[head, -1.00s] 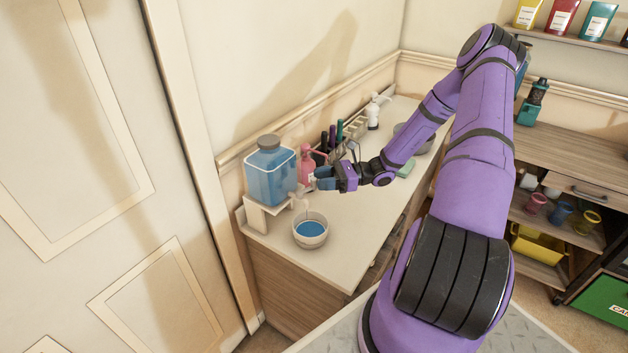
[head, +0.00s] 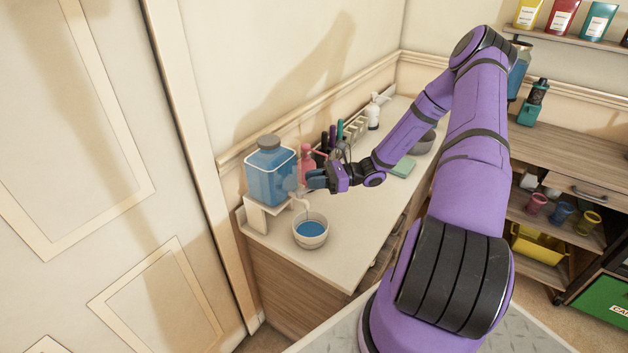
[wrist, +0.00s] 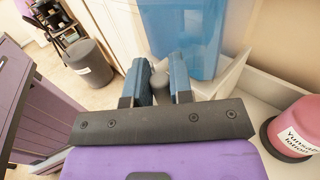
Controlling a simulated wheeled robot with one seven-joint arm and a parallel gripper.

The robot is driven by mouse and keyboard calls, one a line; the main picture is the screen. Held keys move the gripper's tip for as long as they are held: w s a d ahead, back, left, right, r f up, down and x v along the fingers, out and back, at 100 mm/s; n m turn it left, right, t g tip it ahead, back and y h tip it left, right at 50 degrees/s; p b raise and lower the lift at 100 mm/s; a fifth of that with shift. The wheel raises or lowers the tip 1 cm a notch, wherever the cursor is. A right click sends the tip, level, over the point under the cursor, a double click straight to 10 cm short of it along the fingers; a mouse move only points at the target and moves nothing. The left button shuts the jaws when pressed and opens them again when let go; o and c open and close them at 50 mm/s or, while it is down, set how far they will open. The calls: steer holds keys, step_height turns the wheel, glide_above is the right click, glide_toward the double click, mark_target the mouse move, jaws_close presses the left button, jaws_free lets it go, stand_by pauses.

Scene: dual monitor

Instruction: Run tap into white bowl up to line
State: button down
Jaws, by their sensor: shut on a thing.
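A blue water tank (head: 270,173) with a grey lid stands on a white stand (head: 258,215) at the counter's left end. Its pale spout (head: 301,203) points down over the white bowl (head: 311,240). Blue liquid (head: 311,229) lies in the bowl; I cannot make out the line. My gripper (head: 308,181) is at the tap on the tank's front. In the wrist view my gripper (wrist: 158,80) has its blue fingers shut on a small grey tap handle (wrist: 158,77), just in front of the tank (wrist: 180,35). I see no clear stream from the spout.
A pink lotion bottle (head: 308,160) stands just behind my gripper; it also shows in the wrist view (wrist: 295,130). A holder with dark pens (head: 330,140), a green block (head: 403,166) and a white pump bottle (head: 374,113) are farther along the counter. The counter's front right is clear.

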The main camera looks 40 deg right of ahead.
steer(key=shift+w+a+n+g+y, duration=0.1)
steer(key=shift+w+n+g+y, duration=0.15)
steer(key=shift+n+g, duration=0.55)
steer(key=shift+w+n+g+y, duration=0.3)
steer(key=shift+n+g, duration=0.1)
steer(key=shift+g, duration=0.65)
steer(key=shift+w+a+n+g+y, duration=0.1)
steer(key=shift+w+n+g+y, duration=0.15)
steer(key=shift+n+g, duration=0.55)
steer(key=c, duration=1)
jaws_free()
steer(key=shift+c, duration=0.2)
steer(key=shift+d+m, duration=0.1)
steer(key=shift+m, duration=0.3)
